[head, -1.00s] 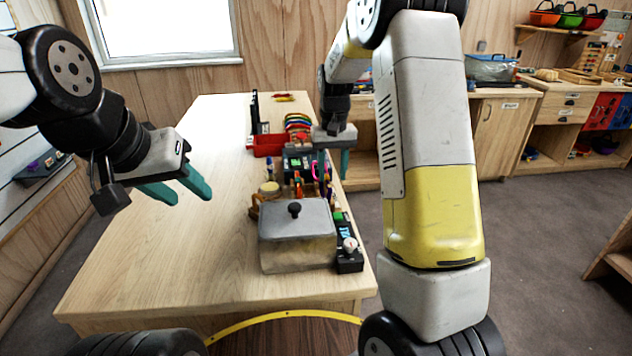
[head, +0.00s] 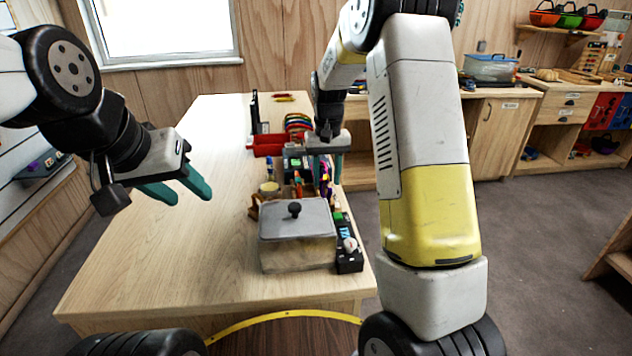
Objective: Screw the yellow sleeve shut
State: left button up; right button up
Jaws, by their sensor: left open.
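My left gripper (head: 183,192) hangs over the left part of the table, its two teal fingers apart and empty. My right gripper (head: 326,168) points down over the far right side of the table, above small coloured items. One teal finger shows clearly; the other is hard to make out against the clutter. I cannot tell whether it holds anything. The yellow sleeve cannot be made out; small purple and yellow items (head: 325,184) show just under the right gripper, too small to identify.
On the wooden table (head: 150,250), a lidded container (head: 297,222) stands near the front right, with a black device (head: 348,258) beside it. A red bin (head: 268,146) and coloured loops (head: 297,124) lie farther back. The table's left half is clear.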

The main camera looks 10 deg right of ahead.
jog(key=shift+f, duration=0.65)
jog(key=shift+d, duration=0.75)
jog(key=shift+w+r, duration=0.1)
jog(key=shift+r, duration=0.05)
jog(key=shift+r, duration=1.3)
jog(key=shift+a, duration=0.75)
jog(key=shift+f, duration=0.2)
